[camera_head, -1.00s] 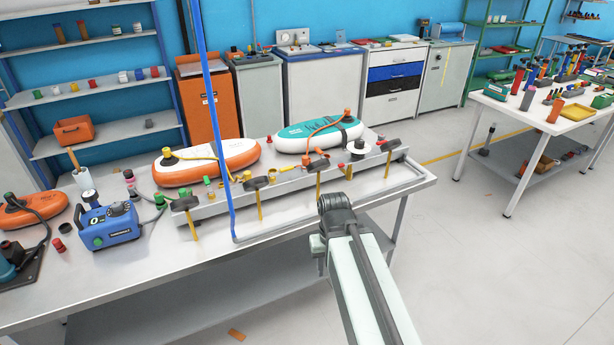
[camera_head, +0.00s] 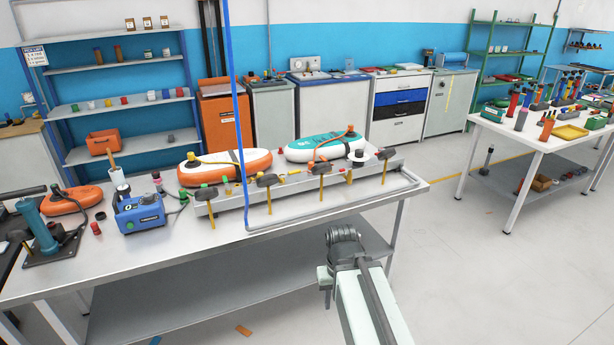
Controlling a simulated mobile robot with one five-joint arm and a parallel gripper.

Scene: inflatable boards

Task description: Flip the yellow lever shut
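Several yellow levers with dark heads line the front of a long grey rail (camera_head: 295,190) on the metal workbench. From left to right I see one lever (camera_head: 211,212), a second (camera_head: 269,202), a third (camera_head: 322,186) and, at the right end, another (camera_head: 385,170). Their yellow handles point downward. I cannot tell from here which are open or shut. My gripper (camera_head: 343,236) is at the end of my pale arm, in front of the bench's right part, apart from the levers. Its fingers cannot be made out.
An orange-and-white board (camera_head: 225,172) and a teal-and-white board (camera_head: 322,148) lie behind the rail. A blue pump (camera_head: 139,212) stands at left. A thin blue upright (camera_head: 239,110) rises before the rail. Floor at right is clear up to the white table (camera_head: 545,140).

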